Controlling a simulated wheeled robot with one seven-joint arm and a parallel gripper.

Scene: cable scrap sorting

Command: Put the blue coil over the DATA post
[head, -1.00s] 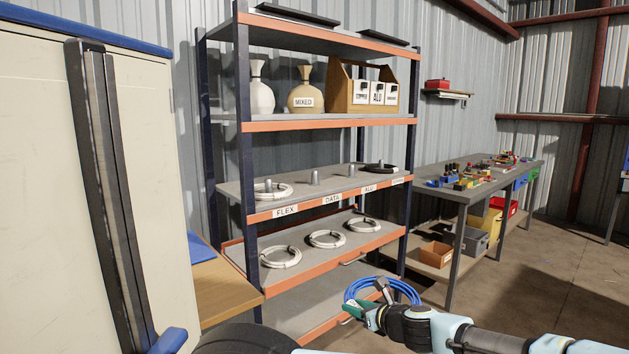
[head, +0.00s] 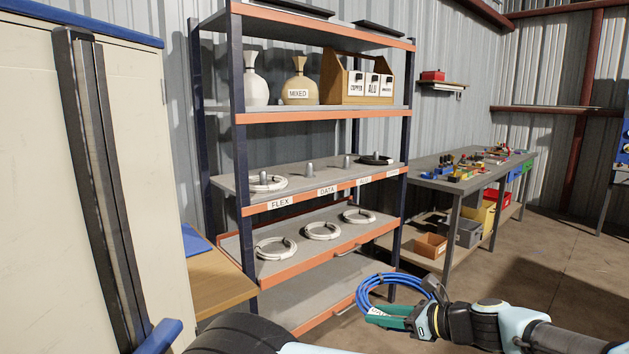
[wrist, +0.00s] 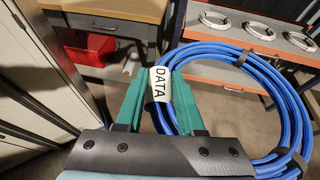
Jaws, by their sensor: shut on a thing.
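The blue coil (head: 362,294) hangs from my gripper (head: 378,316), low in front of the shelf. In the wrist view, the green fingers of my gripper (wrist: 154,88) are shut on the coil's white tag (wrist: 160,84), which reads DATA. The blue coil (wrist: 292,98) loops out to the right there, with dark ties around it. The DATA post (head: 310,171) is a short bare grey peg on the middle shelf, behind the DATA label (head: 327,190). The coil is well below the post and apart from it.
The FLEX post (head: 263,177) holds a white coil, and the rightmost post holds a black coil (head: 375,160). The ALU post (head: 347,161) is bare. White coils (head: 322,231) lie on the shelf below. An upper shelf (head: 330,113) is overhead. A cabinet (head: 110,200) stands left.

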